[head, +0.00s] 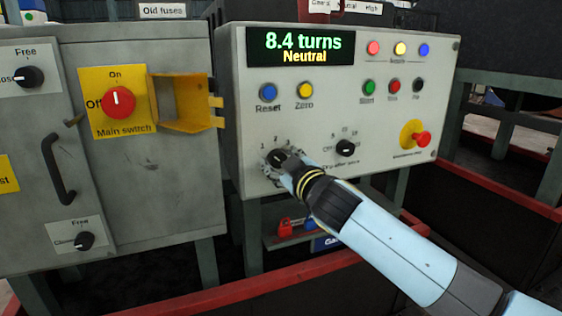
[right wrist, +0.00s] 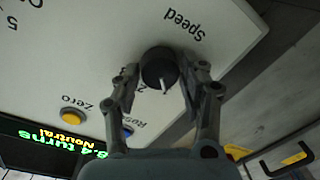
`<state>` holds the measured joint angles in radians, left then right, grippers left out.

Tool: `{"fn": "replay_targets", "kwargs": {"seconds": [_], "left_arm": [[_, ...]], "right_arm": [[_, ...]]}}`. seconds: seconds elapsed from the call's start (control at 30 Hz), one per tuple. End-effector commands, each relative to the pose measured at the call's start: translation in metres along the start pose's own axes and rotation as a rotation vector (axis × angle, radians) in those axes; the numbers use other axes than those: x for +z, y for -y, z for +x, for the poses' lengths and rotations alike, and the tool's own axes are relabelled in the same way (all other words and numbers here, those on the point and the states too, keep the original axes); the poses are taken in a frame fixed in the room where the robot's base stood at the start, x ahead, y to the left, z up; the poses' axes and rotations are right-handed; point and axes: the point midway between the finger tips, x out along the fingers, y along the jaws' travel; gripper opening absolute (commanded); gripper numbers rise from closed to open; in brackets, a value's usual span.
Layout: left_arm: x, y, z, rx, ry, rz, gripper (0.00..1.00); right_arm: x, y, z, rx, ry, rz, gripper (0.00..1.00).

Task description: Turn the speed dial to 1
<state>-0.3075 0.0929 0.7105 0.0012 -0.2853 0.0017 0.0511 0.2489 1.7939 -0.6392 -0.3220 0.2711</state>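The speed dial (head: 277,157) is a round black knob at the lower left of the grey control panel. In the head view the numbers 1 and 2 show above it. My right gripper (head: 288,162) is at the dial, partly covering it. In the right wrist view, the dial (right wrist: 160,68) sits between the two fingers of my right gripper (right wrist: 158,75), one on each side, and they look open around it; whether either touches is unclear. My left gripper is not in view.
A second black dial (head: 345,148) is right of the speed dial. The display (head: 300,46) reads 8.4 turns, Neutral. A red emergency button (head: 422,139) is at the lower right. A grey cabinet with a red main switch (head: 118,102) and yellow flap (head: 185,103) stands left.

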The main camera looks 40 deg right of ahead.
Motion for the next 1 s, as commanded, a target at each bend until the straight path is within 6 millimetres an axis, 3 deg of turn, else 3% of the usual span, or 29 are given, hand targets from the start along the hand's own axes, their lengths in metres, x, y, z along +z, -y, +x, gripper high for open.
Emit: {"fn": "replay_targets", "kwargs": {"seconds": [0.13, 0.47, 1.0], "left_arm": [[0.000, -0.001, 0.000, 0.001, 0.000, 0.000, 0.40], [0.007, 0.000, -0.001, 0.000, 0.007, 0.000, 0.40], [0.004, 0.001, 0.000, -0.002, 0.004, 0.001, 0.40]], "right_arm": [[0.000, 0.000, 0.000, 0.000, 0.000, 0.001, 0.62], [0.000, 0.000, -0.006, -0.001, 0.000, 0.002, 0.62], [0.001, 0.001, -0.108, -0.002, 0.002, 0.001, 0.62]]}}
